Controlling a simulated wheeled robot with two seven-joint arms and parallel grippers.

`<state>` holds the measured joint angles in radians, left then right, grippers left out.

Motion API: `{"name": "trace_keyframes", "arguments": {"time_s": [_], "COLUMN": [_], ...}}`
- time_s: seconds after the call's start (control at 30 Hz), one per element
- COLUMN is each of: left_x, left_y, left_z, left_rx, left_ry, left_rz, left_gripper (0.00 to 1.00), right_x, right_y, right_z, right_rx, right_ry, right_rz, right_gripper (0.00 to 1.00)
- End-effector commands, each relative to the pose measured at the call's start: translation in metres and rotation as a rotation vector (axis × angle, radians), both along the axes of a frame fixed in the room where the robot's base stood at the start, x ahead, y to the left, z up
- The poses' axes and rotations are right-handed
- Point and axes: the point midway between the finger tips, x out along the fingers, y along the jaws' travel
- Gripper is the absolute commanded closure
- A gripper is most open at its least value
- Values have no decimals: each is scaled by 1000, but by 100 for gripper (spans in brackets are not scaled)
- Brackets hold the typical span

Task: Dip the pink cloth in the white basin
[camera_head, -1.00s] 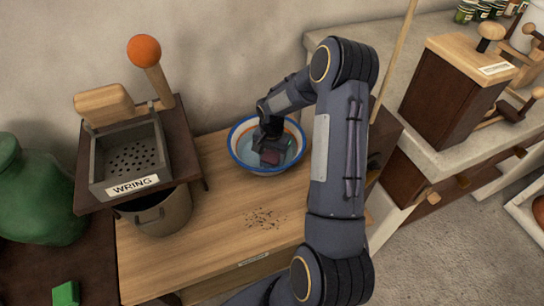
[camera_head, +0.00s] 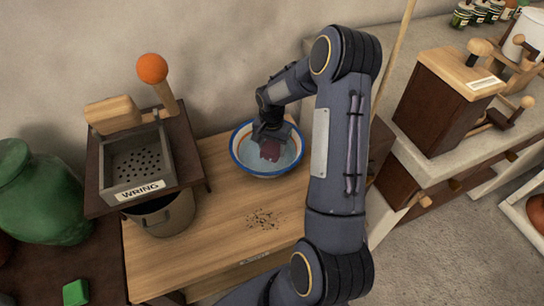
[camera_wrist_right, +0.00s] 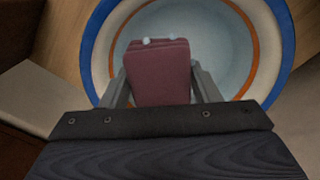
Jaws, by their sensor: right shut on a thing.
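The white basin (camera_head: 247,167) has a blue rim and an orange band and stands on the wooden counter, with pale bluish water or a pale inside. My right gripper (camera_head: 270,141) is over the basin, pointing down, shut on the pink cloth (camera_head: 270,151). In the right wrist view the dull pink cloth (camera_wrist_right: 158,72) sits between the two fingers (camera_wrist_right: 162,82), with small pale drops at its far edge. The basin (camera_wrist_right: 277,88) lies behind and below it. I cannot tell whether the cloth touches the water. My left gripper is not in view.
A slotted wringing box labelled WRING (camera_head: 138,190) stands left of the basin, with an orange-knobbed lever (camera_head: 152,69) and a pot (camera_head: 164,214) below. Dark crumbs (camera_head: 263,219) lie on the counter. A green jar (camera_head: 42,205) and a green block (camera_head: 75,293) are at left.

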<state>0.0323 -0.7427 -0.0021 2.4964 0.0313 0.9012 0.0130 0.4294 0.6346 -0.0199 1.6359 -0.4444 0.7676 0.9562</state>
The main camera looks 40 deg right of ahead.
Motion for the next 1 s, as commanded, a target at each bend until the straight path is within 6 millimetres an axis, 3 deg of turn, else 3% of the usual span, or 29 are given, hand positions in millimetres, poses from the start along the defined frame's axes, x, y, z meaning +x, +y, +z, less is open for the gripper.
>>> {"name": "trace_keyframes", "arguments": {"time_s": [0.6, 1.0], "left_x": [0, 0], "left_y": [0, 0], "left_z": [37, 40], "left_rx": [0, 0], "left_ry": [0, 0], "left_rz": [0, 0], "left_gripper": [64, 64], "right_x": [1, 0], "right_y": [0, 0], "right_z": [53, 59], "right_rx": [-1, 0], "right_ry": [-2, -1], "right_rz": [1, 0], "right_gripper": [66, 66]}}
